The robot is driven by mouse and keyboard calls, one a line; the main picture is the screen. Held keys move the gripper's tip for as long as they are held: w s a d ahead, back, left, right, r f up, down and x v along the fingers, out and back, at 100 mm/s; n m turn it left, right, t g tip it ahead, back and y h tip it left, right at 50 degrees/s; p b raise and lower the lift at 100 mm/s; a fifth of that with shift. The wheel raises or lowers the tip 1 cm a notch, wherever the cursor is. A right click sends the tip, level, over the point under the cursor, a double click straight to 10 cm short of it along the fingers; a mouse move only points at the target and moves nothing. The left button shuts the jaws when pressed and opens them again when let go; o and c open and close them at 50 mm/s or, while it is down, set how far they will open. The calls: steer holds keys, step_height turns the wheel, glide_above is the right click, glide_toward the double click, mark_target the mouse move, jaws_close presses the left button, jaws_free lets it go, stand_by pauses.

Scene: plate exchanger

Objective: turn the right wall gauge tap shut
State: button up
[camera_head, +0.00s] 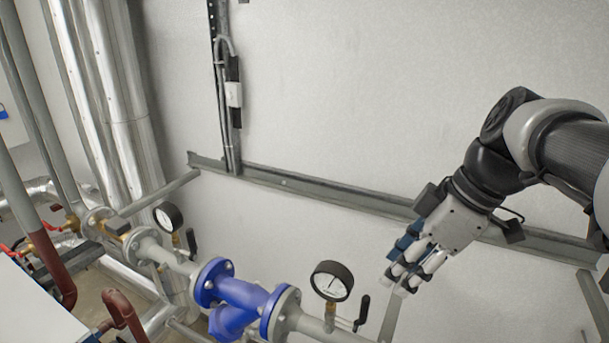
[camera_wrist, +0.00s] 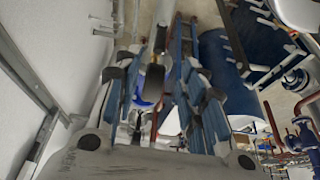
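The right wall gauge (camera_head: 331,281) has a round black rim and a white dial, and stands on a brass fitting on the grey pipe. Its tap's black lever (camera_head: 362,312) stands nearly upright just right of the gauge. My gripper (camera_head: 400,283) points down and left, up and to the right of the lever, with a gap between them in the head view. In the wrist view, the blue-padded fingers (camera_wrist: 155,58) are spread apart with nothing gripped. A dark rounded part (camera_wrist: 153,84) shows between them; I cannot tell if it is the lever or the gauge.
A left gauge (camera_head: 168,217) with its own black lever (camera_head: 192,242) stands farther along the pipe. A blue flanged valve body (camera_head: 238,291) lies between the gauges. A grey wall rail (camera_head: 310,188) runs behind my gripper.

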mark_target(365, 304)
steer(key=x, duration=1.2)
steer(key=shift+f, duration=0.4)
steer(key=shift+c, duration=0.5)
jaws_close()
